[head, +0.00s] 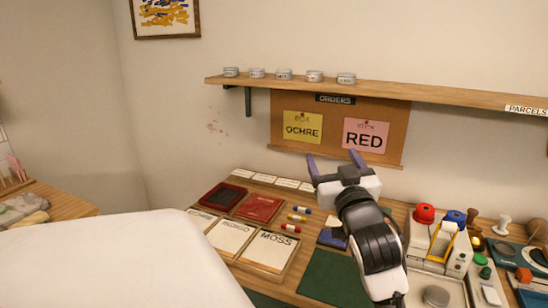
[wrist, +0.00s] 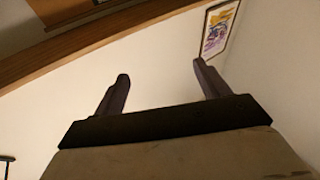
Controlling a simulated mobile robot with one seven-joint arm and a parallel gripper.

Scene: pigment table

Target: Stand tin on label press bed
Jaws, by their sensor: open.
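My gripper (head: 334,163) is raised in front of the orders board, fingers pointing up and spread apart. In the wrist view its two fingers (wrist: 161,76) are open with nothing between them. Several small grey tins (head: 284,74) stand in a row on the wall shelf, above and beyond my gripper. A round grey tin-like thing (head: 436,296) shows at the lower right on a pale surface. A pale machine with a yellow handle (head: 447,241) stands right of my arm and looks like the label press. I cannot clearly make out its bed.
The wall shelf (head: 420,93) runs above the orders board (head: 340,107), which bears OCHRE and RED cards. Trays, including one marked MOSS (head: 268,251), and small coloured tubes lie left of my arm. A green mat (head: 330,281) is partly bare. Stamps and bottles crowd the right.

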